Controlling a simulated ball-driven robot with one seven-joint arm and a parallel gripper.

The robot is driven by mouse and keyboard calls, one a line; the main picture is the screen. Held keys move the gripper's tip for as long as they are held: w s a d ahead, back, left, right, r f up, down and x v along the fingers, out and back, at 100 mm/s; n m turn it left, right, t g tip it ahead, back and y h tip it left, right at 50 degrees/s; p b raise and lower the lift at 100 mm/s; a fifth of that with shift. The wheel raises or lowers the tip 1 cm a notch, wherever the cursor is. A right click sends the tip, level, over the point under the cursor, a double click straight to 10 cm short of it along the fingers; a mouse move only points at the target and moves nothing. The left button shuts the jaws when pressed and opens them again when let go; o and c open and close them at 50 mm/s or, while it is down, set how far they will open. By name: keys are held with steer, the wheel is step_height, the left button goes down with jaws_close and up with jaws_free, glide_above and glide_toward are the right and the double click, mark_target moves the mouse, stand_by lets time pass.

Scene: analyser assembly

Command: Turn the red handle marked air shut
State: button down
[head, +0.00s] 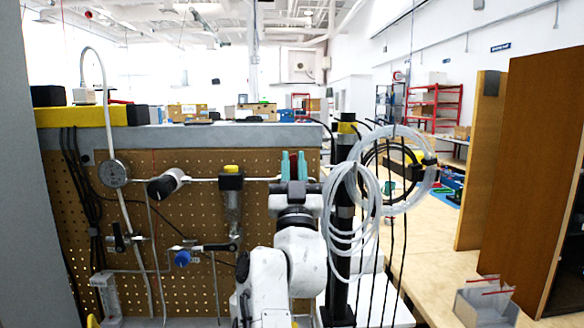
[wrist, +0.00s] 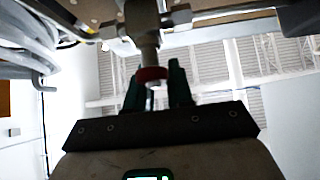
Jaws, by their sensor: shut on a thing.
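The red handle (wrist: 152,74) shows in the wrist view as a short red piece on a grey metal valve body (wrist: 148,30). My gripper (head: 293,160) has two green fingers, which point up in front of the pegboard at the right end of a thin pipe. In the wrist view the fingers stand on either side of the red handle and are shut on it. I cannot read any air marking.
The pegboard (head: 140,215) carries a gauge (head: 114,173), a filter unit (head: 231,180), a valve with a black lever (head: 215,247) and black cables. Coiled clear tubing (head: 345,215) hangs close to the right of my arm. A wooden panel (head: 535,165) stands far right.

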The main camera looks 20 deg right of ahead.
stand_by(0.3)
steer(key=c, duration=1.1)
jaws_free()
steer(key=b+v, duration=0.1)
steer(key=v, duration=0.9)
steer(key=shift+s+f, duration=0.3)
